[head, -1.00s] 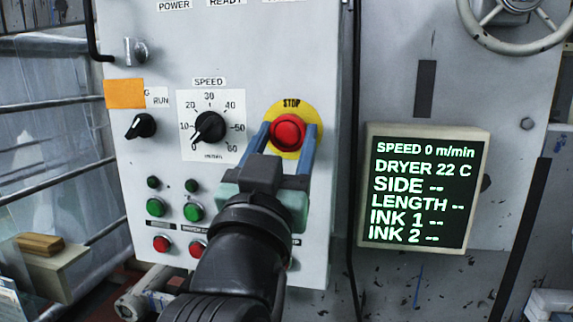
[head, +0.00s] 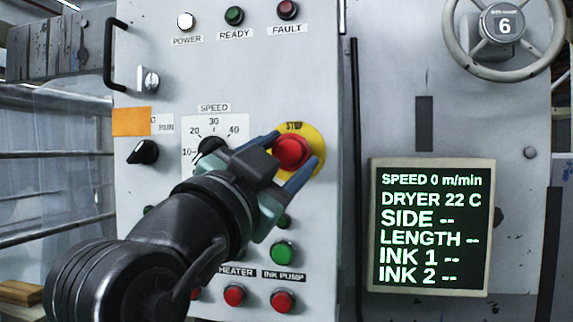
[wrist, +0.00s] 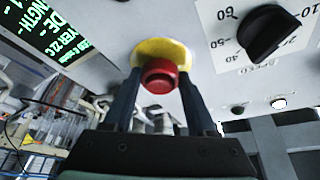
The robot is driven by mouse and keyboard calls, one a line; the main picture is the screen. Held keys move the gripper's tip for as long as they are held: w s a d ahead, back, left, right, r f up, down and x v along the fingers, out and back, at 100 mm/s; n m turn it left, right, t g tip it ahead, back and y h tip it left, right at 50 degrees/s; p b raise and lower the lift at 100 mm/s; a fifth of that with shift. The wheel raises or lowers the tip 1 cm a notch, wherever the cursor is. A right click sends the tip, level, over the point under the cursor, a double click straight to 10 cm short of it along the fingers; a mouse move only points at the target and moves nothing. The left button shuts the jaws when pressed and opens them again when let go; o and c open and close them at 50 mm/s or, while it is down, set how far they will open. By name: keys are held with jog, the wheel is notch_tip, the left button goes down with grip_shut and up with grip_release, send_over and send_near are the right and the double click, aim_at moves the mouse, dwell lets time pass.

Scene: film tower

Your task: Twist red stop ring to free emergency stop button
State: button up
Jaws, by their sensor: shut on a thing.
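The red emergency stop button (head: 291,152) sits on a yellow disc (head: 317,140) marked STOP, on the front of a grey control panel. My gripper (head: 292,158) reaches it from the lower left, with one blue finger on each side of the red head. The gripper is shut on the button and is rolled at a slant. In the wrist view the red button (wrist: 160,76) shows between the two dark fingers (wrist: 158,88), with the yellow disc (wrist: 163,48) behind it. Exact finger contact is partly hidden.
A black speed knob (head: 212,148) is left of the button, partly behind my gripper. Green and red push buttons (head: 283,253) lie below. A display screen (head: 432,225) stands to the right, and a handwheel (head: 503,75) is at the upper right.

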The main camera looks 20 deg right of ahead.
dwell(0.3)
jog(key=o, duration=1.4)
jog(key=shift+c, duration=0.2)
jog(key=b+v, duration=0.5)
jog(key=v, duration=0.8)
